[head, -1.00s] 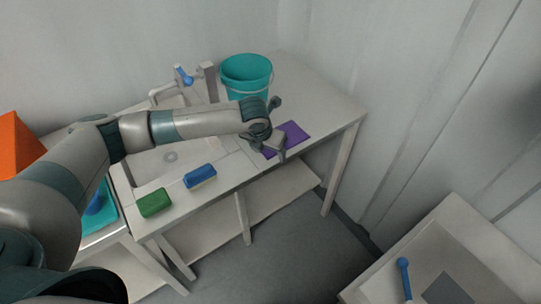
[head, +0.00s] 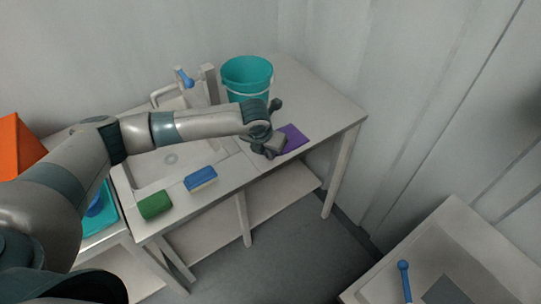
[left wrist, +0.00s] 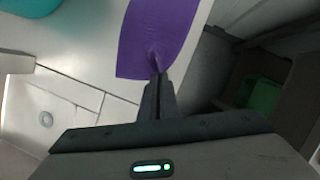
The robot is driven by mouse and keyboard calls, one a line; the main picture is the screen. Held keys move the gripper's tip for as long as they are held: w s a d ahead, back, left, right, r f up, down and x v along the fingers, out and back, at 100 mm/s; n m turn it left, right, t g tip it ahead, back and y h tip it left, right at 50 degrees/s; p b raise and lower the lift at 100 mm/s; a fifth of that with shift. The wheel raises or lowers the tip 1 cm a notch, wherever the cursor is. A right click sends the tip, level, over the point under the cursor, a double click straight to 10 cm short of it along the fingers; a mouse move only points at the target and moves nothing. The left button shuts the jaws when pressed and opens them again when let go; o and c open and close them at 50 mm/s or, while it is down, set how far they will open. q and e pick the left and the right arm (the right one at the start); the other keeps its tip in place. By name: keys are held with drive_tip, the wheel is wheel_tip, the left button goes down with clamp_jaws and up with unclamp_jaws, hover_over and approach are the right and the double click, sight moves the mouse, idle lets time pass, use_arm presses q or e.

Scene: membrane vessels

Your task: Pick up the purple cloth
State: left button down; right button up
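The purple cloth (head: 294,137) lies at the front edge of the white counter, right of the sink. In the left wrist view the cloth (left wrist: 155,28) is mostly flat, with a puckered fold at its near edge. My left gripper (head: 270,153) is at the cloth's near left side and hides part of it. In the left wrist view the fingers of the left gripper (left wrist: 157,77) are together, with the puckered edge of the cloth between their tips. My right gripper is in neither view.
A teal bucket (head: 247,77) stands behind the cloth. A blue sponge (head: 200,178) and a green sponge (head: 155,204) lie along the counter's front edge. The sink (head: 160,166) with its faucet is to the left. The counter's right end is clear.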

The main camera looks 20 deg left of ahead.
use_arm(q)
wheel_tip(320, 180, up, 12)
drive_tip(key=p, duration=0.9)
drive_tip(key=shift+f, duration=0.15)
wheel_tip(320, 180, up, 9)
